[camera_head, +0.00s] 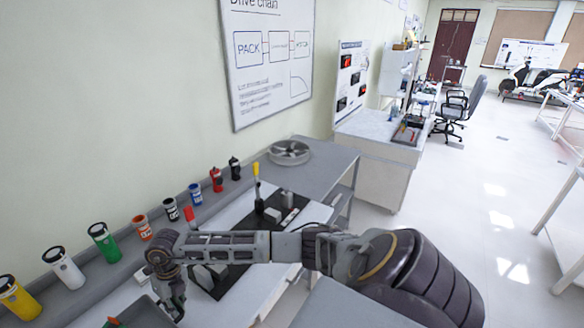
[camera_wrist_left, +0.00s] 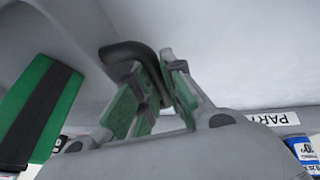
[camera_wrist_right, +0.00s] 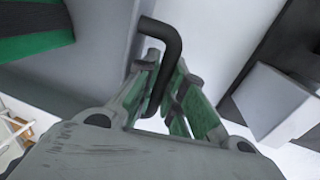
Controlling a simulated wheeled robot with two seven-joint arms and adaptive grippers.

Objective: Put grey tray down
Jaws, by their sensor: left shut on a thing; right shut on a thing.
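The grey tray (camera_head: 148,314) shows only in part at the bottom left of the head view. My right gripper (camera_head: 172,302) is at its right side. In the right wrist view my right gripper (camera_wrist_right: 166,85) is shut on a black bent handle (camera_wrist_right: 167,42) beside the tray's grey wall (camera_wrist_right: 104,45). In the left wrist view my left gripper (camera_wrist_left: 158,85) is shut on another black handle (camera_wrist_left: 122,52) of the tray (camera_wrist_left: 85,28). My left gripper is outside the head view. I cannot tell whether the tray's underside touches the bench.
A green and black thing (camera_wrist_left: 40,112) lies by the tray wall. Several coloured canisters, such as a green one (camera_head: 104,242) and a white one (camera_head: 64,268), line the wall side.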

